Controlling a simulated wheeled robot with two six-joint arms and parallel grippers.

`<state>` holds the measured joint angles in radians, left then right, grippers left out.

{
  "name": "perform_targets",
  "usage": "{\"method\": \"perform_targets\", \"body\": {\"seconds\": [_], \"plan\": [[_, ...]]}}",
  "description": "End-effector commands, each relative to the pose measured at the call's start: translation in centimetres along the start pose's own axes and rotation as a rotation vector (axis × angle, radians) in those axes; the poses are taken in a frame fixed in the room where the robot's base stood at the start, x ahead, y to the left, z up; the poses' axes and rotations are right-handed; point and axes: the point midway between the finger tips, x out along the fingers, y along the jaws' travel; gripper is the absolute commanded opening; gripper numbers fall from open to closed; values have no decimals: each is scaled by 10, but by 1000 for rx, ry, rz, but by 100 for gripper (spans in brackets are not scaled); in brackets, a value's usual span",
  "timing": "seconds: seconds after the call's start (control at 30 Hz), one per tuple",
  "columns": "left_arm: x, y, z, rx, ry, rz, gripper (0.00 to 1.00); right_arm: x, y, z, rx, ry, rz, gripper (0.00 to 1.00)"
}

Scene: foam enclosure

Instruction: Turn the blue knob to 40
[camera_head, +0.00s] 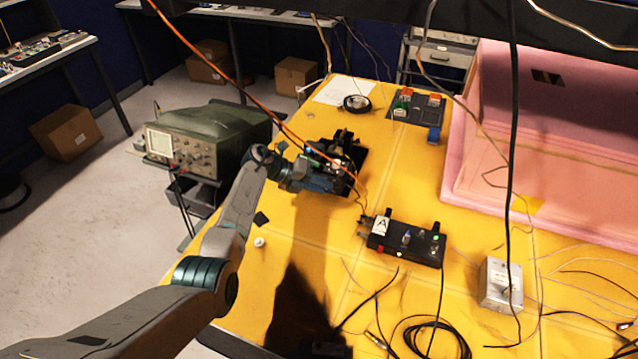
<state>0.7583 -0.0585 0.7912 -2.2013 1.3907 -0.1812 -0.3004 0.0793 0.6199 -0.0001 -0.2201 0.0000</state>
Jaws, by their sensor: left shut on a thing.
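My left arm comes in from the lower left, and its gripper (338,167) is over a black device (349,147) on the yellow table. The gripper is shut on a small part there; the fingers hide that part, and I cannot read any scale. A second black box marked A (405,243) stands to the right, with a small blue knob (407,236) and a green light on top. The gripper is apart from this box. My right gripper is not in view.
The yellow table (300,245) has loose cables and a coiled black cable (436,338) in front. A grey metal box (500,284) stands at the right, beside the pink foam enclosure (560,130). A green-cased oscilloscope (205,138) stands left. An orange cable hangs across the arm.

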Motion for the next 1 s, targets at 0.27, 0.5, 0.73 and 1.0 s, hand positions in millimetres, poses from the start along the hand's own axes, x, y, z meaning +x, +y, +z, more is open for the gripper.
{"method": "perform_targets", "body": {"seconds": [0.27, 0.5, 0.73, 1.0], "plan": [[-1, -9, 1, 81, -1, 191, 0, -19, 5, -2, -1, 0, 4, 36], [1, -11, 0, 132, -1, 320, 0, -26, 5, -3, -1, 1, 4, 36], [1, -11, 0, 159, 0, 385, 0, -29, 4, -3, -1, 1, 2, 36], [2, -11, 0, 166, -1, 402, 0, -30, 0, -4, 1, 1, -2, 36]]}}
